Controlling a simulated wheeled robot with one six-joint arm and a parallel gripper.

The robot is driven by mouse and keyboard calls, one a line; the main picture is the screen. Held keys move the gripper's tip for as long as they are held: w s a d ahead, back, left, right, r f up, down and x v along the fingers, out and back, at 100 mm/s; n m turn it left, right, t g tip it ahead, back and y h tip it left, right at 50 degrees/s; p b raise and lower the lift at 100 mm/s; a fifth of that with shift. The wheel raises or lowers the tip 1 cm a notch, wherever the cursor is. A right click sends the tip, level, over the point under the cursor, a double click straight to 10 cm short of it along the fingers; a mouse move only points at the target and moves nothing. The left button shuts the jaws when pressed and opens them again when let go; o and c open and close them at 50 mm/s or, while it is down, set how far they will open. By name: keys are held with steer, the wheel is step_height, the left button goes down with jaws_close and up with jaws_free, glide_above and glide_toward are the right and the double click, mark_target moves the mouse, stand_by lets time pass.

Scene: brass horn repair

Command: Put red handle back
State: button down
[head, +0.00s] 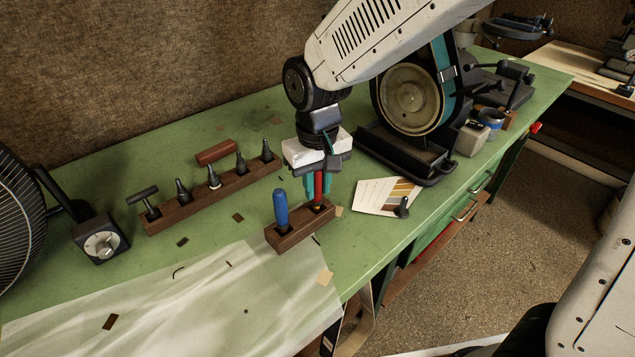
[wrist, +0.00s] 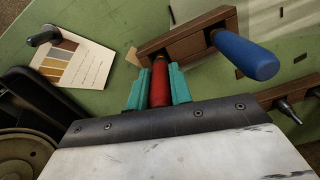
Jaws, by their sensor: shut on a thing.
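The red handle (head: 318,187) stands upright between the teal fingers of my gripper (head: 318,184). My gripper is shut on it; in the wrist view the fingers (wrist: 158,88) press on both sides of the red handle (wrist: 160,84). Its lower end is at the right-hand hole of the short wooden block (head: 290,239); I cannot tell how deep it sits. The blue handle (head: 281,209) stands in the block's other hole. In the wrist view, the block (wrist: 183,37) and the blue handle (wrist: 245,55) show beyond the fingers.
A sample card (head: 378,196) and a belt sander (head: 410,100) are to the right. A pale sheet (head: 220,305) covers the front bench.

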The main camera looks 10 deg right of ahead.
steer(key=shift+f, duration=0.15)
steer(key=c, duration=1.3)
jaws_free()
steer(key=shift+o, duration=0.2)
step_height(320, 180, up, 12)
steer(key=shift+r, duration=0.2)
steer(key=s+d+m+t, duration=0.1)
steer(key=s+d+m, duration=0.3)
steer(key=s+d, duration=1.5)
steer(key=shift+s+d+f, duration=0.15)
steer(key=shift+d+f, duration=0.05)
steer(key=shift+d, duration=0.65)
